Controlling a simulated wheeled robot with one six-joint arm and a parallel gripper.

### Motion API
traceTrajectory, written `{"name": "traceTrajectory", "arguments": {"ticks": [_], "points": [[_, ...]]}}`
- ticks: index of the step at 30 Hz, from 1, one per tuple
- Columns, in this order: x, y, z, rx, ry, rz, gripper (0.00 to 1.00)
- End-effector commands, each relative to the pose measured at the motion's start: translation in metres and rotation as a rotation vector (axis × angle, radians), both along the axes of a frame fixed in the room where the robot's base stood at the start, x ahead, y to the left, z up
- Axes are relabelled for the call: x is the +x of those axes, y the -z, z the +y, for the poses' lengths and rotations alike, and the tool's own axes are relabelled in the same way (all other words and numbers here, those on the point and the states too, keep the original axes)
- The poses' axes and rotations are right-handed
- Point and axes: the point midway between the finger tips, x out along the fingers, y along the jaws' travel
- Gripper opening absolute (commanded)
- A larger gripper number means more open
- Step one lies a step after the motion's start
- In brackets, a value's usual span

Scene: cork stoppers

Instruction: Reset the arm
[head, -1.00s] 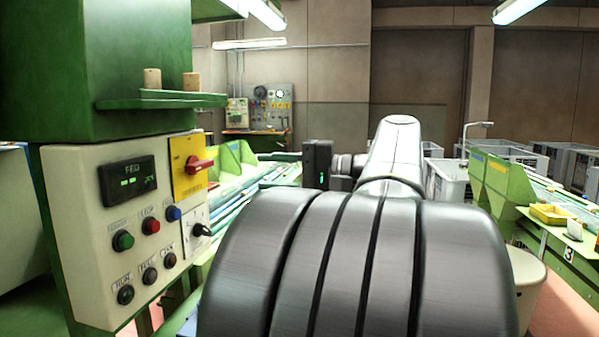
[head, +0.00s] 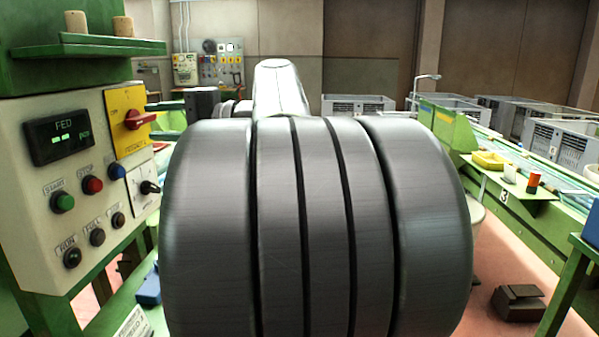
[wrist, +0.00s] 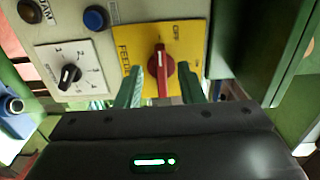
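My gripper (head: 150,112) shows at the left of the head view, beyond my large dark arm link, with its green fingers pointing left to the control panel (head: 22,188). In the wrist view my gripper (wrist: 163,91) has its two fingers apart, with nothing held between them. The red rotary switch (wrist: 161,72) on its yellow plate (wrist: 187,38) appears between the fingers there, its handle upright in that picture. The switch (head: 138,120) also shows in the head view, close to the fingertips. I cannot tell whether the fingers reach around it.
A green shelf (head: 90,48) above the panel carries two cork stoppers, one left (head: 76,21) and one right (head: 123,26). A selector knob (wrist: 69,74) and a blue button (wrist: 95,18) lie near the fingers. A green bench (head: 515,190) stands at right, with pink floor before it.

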Motion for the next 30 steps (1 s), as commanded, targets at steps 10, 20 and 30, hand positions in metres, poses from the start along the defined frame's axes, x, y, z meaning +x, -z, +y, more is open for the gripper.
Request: {"name": "traceTrajectory", "arguments": {"ticks": [10, 20, 30], "points": [[0.002, 0.000, 0.031, 0.000, -0.001, -0.001, 0.35], [0.003, 0.000, 0.034, 0.000, 0.001, 0.000, 0.35], [0.002, 0.000, 0.017, 0.000, 0.004, 0.000, 0.35]]}}
